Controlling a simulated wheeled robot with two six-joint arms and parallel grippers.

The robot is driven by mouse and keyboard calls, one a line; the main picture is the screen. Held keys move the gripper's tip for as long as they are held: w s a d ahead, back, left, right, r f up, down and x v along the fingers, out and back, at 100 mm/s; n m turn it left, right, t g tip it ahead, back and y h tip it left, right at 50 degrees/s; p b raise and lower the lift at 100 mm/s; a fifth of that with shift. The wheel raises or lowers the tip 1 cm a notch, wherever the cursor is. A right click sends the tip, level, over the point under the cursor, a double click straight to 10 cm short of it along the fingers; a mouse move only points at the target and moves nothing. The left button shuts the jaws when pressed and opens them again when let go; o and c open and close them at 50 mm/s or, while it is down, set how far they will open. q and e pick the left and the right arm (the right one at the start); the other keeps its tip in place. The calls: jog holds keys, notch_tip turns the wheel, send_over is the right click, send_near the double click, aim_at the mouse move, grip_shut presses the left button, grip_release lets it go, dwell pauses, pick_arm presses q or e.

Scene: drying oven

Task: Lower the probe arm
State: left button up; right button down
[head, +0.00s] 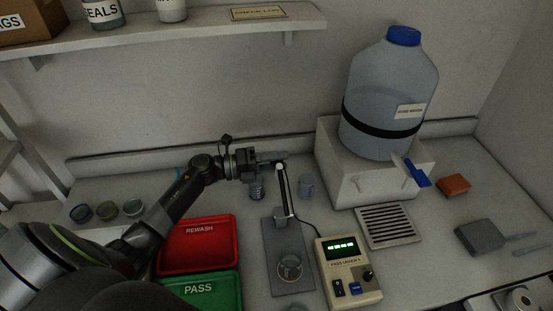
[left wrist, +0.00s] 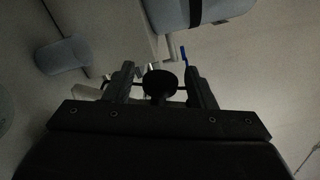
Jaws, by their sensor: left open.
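A clear glass dish (head: 289,268) sits on the plate in front of the post. My left gripper (head: 280,158) is at the top end of the probe arm, with its jaws open. In the left wrist view, a dark round knob (left wrist: 160,83) shows between the two fingers of the left gripper (left wrist: 160,76), with gaps at both sides. Whether it touches a finger I cannot tell. My right gripper is not in view.
A beige meter (head: 348,272) with a lit green display stands right of the plate, joined by a cable. A red tray (head: 199,268) and a green tray (head: 208,292) lie at the left. A large water bottle (head: 390,95) stands on a white block (head: 365,187) behind.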

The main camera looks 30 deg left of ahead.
pick_arm(q)
grip_shut()
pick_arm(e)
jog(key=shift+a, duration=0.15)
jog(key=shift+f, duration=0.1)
